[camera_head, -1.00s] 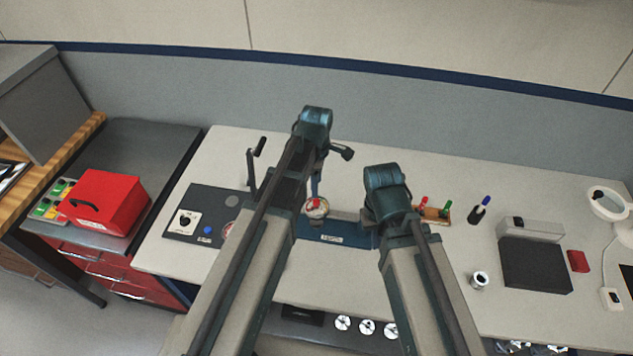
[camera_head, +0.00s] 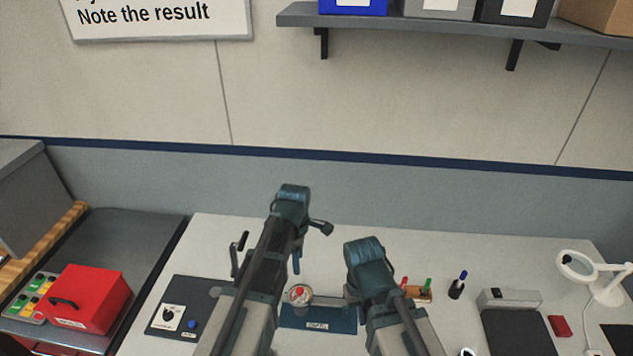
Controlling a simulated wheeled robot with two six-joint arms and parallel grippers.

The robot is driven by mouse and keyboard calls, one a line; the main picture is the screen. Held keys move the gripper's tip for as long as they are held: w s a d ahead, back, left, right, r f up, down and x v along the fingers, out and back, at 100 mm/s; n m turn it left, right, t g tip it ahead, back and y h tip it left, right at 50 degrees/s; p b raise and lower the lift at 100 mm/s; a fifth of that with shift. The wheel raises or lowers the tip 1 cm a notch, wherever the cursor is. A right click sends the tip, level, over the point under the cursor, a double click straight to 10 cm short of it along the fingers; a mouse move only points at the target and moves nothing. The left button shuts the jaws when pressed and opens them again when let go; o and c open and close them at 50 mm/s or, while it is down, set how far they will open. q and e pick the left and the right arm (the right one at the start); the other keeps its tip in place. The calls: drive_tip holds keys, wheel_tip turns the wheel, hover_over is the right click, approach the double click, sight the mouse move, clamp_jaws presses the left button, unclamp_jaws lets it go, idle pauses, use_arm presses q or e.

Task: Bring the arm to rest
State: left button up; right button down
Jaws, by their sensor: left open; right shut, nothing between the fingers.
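My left arm (camera_head: 250,290) rises from the bottom edge to a blue-grey joint (camera_head: 292,200) in front of the bench. My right arm (camera_head: 400,325) rises beside it to a lower, rounded joint (camera_head: 366,265). No object is seen held.
A blue plate (camera_head: 320,320) and a red-and-white round part (camera_head: 300,295) lie around the arms. A control panel (camera_head: 180,308) and red box (camera_head: 90,300) are left. A pen holder (camera_head: 457,288) and magnifier lamp (camera_head: 590,275) are right. A shelf (camera_head: 450,28) hangs above.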

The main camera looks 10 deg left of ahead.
use_arm(q)
drive_tip(key=s+d+f+m+b, duration=0.3)
drive_tip(key=s+f+m+b, duration=0.4)
drive_tip(key=m, duration=0.4)
drive_tip(key=s+d+f+m+y+b, duration=0.1)
drive_tip(key=s+d+f+m+b, duration=0.2)
drive_tip(key=s+f+m+b, duration=0.4)
drive_tip(key=s+m, duration=0.1)
drive_tip(key=m, duration=0.3)
drive_tip(key=shift+s, duration=0.25)
drive_tip(key=shift+d, duration=0.1)
